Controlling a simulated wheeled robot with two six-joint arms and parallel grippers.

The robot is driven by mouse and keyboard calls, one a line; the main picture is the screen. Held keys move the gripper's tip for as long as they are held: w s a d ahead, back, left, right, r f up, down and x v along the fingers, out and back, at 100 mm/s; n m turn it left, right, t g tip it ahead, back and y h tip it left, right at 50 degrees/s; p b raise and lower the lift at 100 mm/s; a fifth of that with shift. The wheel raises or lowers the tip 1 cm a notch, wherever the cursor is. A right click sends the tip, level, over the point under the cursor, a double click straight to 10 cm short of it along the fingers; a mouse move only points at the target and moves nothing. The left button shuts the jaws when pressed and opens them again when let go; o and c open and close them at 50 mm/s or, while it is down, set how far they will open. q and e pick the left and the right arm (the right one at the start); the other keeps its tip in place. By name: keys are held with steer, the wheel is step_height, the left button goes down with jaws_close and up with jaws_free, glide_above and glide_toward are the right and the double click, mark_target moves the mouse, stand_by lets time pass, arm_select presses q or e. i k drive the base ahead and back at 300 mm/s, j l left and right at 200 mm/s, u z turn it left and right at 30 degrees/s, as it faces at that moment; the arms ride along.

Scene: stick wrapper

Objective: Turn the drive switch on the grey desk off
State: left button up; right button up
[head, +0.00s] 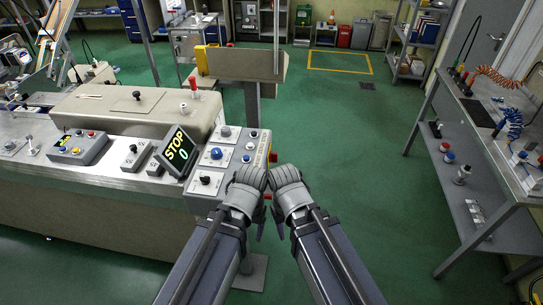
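The grey desk (222,171) is a sloped control panel at the right end of the long machine. It carries a black knob (206,180), a blue knob (216,153) and several small buttons. The labels are too small to read, so I cannot tell which control is the drive switch. A tilted display (178,149) beside the desk reads "STOP 0". My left gripper (249,178) is at the desk's right edge and covers part of it. My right gripper (286,177) is just right of it, over the floor. I cannot tell whether either is open.
A grey box with buttons (77,147) and a small black-knobbed box (133,155) sit on the machine top, left of the display. A beige cover (141,112) with levers lies behind. A workbench (483,128) stands at the right. The green floor (345,135) between is clear.

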mark_target(273, 157)
steer(key=l+u, duration=0.2)
steer(key=l, duration=0.2)
steer(key=i+l+z, duration=0.1)
steer(key=l, duration=0.25)
steer(key=i+l+z, duration=0.1)
steer(key=l, duration=0.25)
steer(key=i+l+z, duration=0.1)
steer(key=l, duration=0.2)
steer(key=i+l, duration=0.2)
steer(key=l+z, duration=0.05)
steer(key=l, duration=0.1)
